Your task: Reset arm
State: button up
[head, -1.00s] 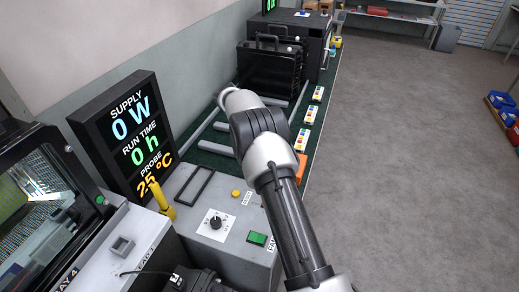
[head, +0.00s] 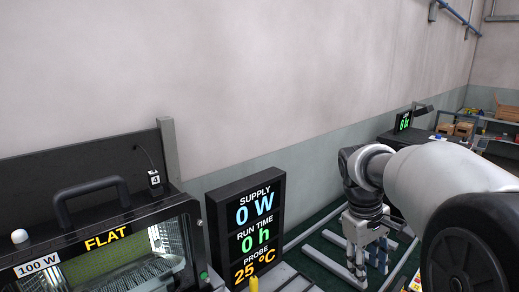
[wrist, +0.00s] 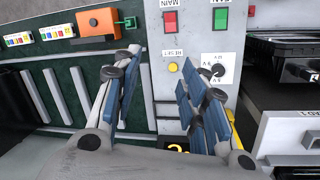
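My gripper (wrist: 162,95) hangs over the bench with its two blue-padded fingers spread apart and nothing between them. In the head view my gripper (head: 367,262) points down above the green bench surface, right of the black display (head: 247,226). The display reads supply 0 W, run time 0 h and probe 25 °C. My white arm reaches in from the right. In the wrist view the grey control box (wrist: 178,98) lies beyond the fingers, with a red button, a green button, a yellow reset button (wrist: 173,68) and a black knob (wrist: 218,70).
A floodlight housing (head: 95,245) marked FLAT and 100 W stands at the left. An orange block (wrist: 97,23) and several small coloured-button panels line the bench edge in the wrist view. Grey rails (head: 330,268) lie on the green surface. A shelf (head: 500,125) stands far right.

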jog(key=s+a+m+t+y, duration=0.1)
jog(key=s+a, duration=0.4)
jog(key=s, duration=0.6)
jog(key=s+a+m+t+y, duration=0.1)
jog(key=s+a+m+t, duration=0.2)
jog(key=s, duration=0.8)
jog(key=shift+s+a+m+t, duration=0.3)
jog(key=shift+a+t, duration=0.1)
jog(key=shift+a, duration=0.45)
jog(key=shift+d+f, duration=0.1)
